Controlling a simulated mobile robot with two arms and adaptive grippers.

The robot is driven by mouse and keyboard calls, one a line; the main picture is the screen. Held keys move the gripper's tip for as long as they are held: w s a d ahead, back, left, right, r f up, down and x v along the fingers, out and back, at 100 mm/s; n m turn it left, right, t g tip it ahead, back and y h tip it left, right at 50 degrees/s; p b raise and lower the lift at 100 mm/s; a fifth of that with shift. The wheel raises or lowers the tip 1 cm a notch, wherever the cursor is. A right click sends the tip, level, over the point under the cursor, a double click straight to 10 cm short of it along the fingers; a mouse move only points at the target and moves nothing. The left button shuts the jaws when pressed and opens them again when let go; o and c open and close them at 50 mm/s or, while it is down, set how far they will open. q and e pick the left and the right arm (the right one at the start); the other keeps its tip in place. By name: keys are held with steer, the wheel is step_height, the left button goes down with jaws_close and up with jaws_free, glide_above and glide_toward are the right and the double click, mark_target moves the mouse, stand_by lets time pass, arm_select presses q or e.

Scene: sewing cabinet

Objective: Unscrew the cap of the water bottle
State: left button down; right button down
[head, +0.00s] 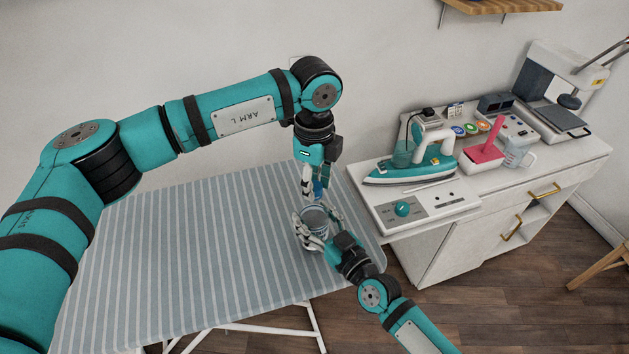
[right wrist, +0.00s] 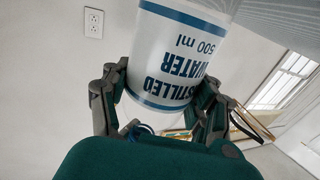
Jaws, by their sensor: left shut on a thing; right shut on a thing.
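The water bottle (head: 316,219) is pale with blue bands, over the right end of the striped board. In the right wrist view, its white body (right wrist: 180,50) fills the upper middle, with upside-down "DISTILLED WATER 500 ml" lettering. My right gripper (head: 316,236) is shut around the bottle's body from the lower right, a finger on each side. My left gripper (head: 315,191) points down just above the bottle and is shut on a small blue piece, seemingly the cap (head: 319,188). The fingers partly hide it, and I cannot tell whether it touches the bottle's neck.
The striped ironing board (head: 190,255) is otherwise clear.

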arm_select(q)
steer(key=shift+r, duration=0.1)
steer(key=shift+r, duration=1.05)
steer(key=shift+r, duration=2)
arm_select(e)
steer(key=shift+c, duration=1.2)
jaws_free()
steer(key=shift+s, duration=0.1)
steer(key=v, duration=1.1)
steer(key=shift+s+d, duration=0.25)
steer(key=shift+s, duration=0.1)
